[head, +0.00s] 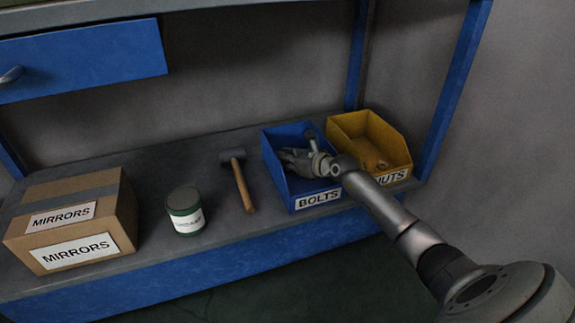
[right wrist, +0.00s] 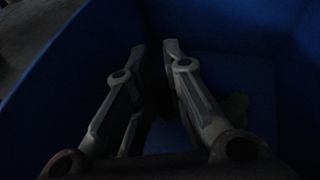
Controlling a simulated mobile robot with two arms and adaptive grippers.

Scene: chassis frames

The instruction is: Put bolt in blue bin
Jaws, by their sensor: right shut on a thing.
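The blue bin (head: 281,183), labelled BOLTS, stands on the lower shelf. My right gripper (head: 291,157) reaches over its front wall, with its fingers inside the bin. In the right wrist view the fingers (right wrist: 168,50) are close together, between the bin's blue walls (right wrist: 75,70). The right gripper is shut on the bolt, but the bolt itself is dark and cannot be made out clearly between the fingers. My left gripper is not in view.
A yellow bin (head: 345,127) labelled NUTS stands right beside the blue bin. A hammer (head: 243,188), a green and white can (head: 186,212) and a MIRRORS box (head: 75,215) stand or lie to the left. A blue drawer (head: 90,58) hangs above.

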